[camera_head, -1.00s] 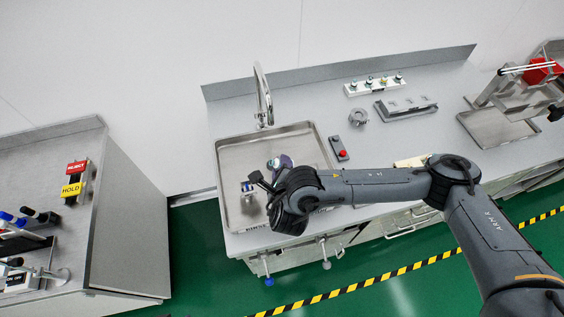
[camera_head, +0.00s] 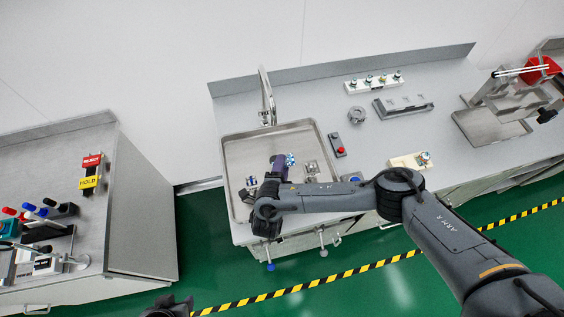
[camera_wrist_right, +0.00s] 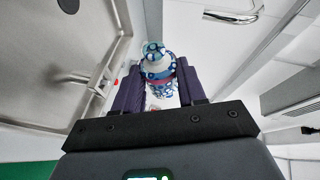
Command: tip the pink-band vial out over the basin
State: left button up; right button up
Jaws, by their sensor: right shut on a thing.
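My right gripper (camera_head: 281,168) is shut on a vial (camera_head: 290,160) with a blue-and-white patterned body and holds it over the basin (camera_head: 232,151). In the right wrist view the vial (camera_wrist_right: 158,68) sits between the two purple finger pads (camera_wrist_right: 158,95), with a pinkish band around it and its narrow neck at the top. The vial's exact tilt is hard to tell, and the fingers hide part of its sides. The basin (camera_wrist_right: 40,80) fills the left of the wrist view. A dark part at the bottom edge of the head view appears to be my left gripper (camera_head: 168,306); its jaws are not clear.
A tall faucet (camera_head: 267,97) stands behind the basin. A box with a red button (camera_head: 339,151), a ring-shaped fixture (camera_head: 357,114) and a vial rack (camera_head: 374,84) are on the counter to the right. The left bench holds REJECT (camera_head: 92,160) and HOLD (camera_head: 88,183) signs.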

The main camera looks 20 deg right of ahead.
jog(key=shift+a+f+n+t+h+p, duration=0.15)
jog(key=shift+n+t+h+p, duration=0.45)
jog(key=shift+n, duration=0.45)
jog(key=shift+d+f+n+t+h+p, duration=0.1)
jog(key=shift+n+t+h+p, duration=0.25)
jog(key=shift+n+p, duration=0.6)
